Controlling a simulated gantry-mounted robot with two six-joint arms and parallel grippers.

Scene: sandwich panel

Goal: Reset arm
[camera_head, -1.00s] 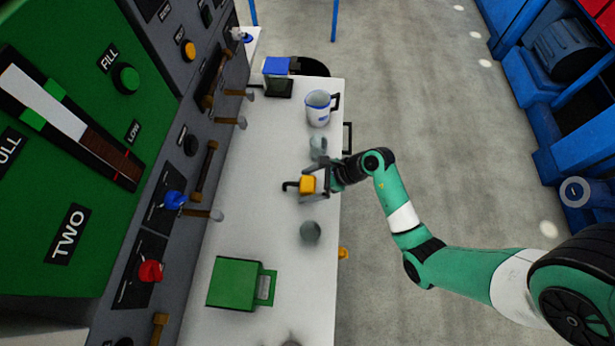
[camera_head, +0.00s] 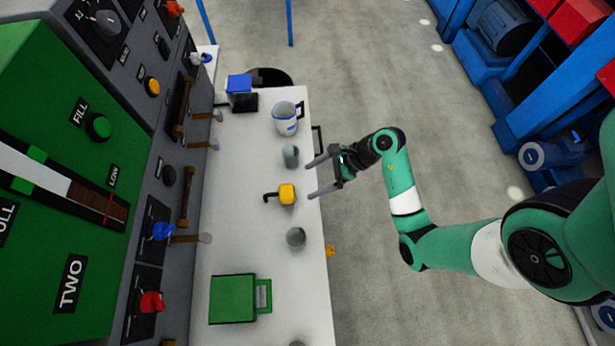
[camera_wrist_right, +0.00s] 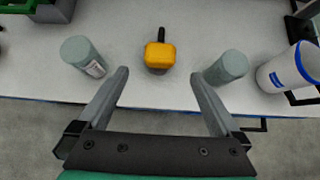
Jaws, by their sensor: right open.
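My right gripper (camera_head: 316,176) is open and empty at the right edge of the white table (camera_head: 245,240). Its fingers point left, toward a small yellow object with a dark hooked handle (camera_head: 287,194), which stands on the table apart from them. In the right wrist view the open fingers (camera_wrist_right: 160,85) are spread wide, with the yellow object (camera_wrist_right: 160,55) just beyond the gap between them. My left gripper is not in view.
A white and blue pitcher (camera_head: 286,118) is farther back. A green box (camera_head: 233,298) is at the front. A control panel (camera_head: 140,130) with levers borders the table's left. Open floor (camera_head: 370,90) is to the right.

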